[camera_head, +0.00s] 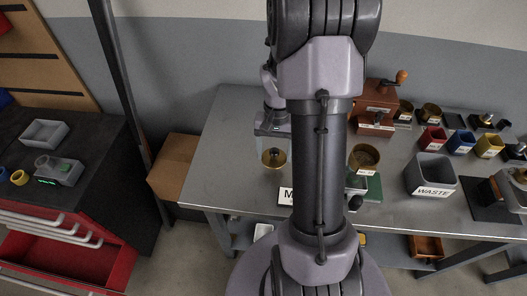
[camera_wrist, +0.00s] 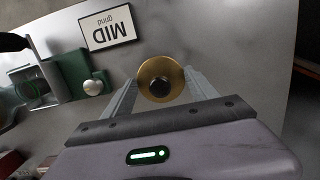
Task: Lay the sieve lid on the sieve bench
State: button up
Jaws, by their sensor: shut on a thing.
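The sieve lid (camera_head: 273,160) is a round brass disc with a dark knob. In the wrist view the lid (camera_wrist: 148,76) sits between the two fingers of my gripper (camera_wrist: 162,88), which is shut on its knob. In the head view my gripper (camera_head: 272,150) is over the left part of the grey steel bench (camera_head: 235,140), which I take to be the sieve bench. The height of the lid above the bench top is hard to tell. The bench top also shows in the wrist view (camera_wrist: 215,40).
A MID grind card (camera_wrist: 108,27) lies beside the lid. A green device (camera_wrist: 72,72) with a silver knob stands near it. A brass sieve (camera_head: 365,155), a waste bin (camera_head: 431,175) and a wooden grinder (camera_head: 376,105) stand farther right. The bench's left part is bare.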

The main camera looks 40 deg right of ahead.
jog(key=w, duration=0.2)
jog(key=w+d, duration=0.1)
jog(key=w, duration=0.1)
jog(key=shift+f+b, duration=0.3)
jog(key=shift+b, duration=0.05)
jog(key=shift+w+d+f, duration=0.15)
jog(key=shift+w, duration=0.15)
jog(key=shift+f+b, duration=1.15)
jog(key=shift+f, duration=0.5)
jog(key=o, duration=1.4)
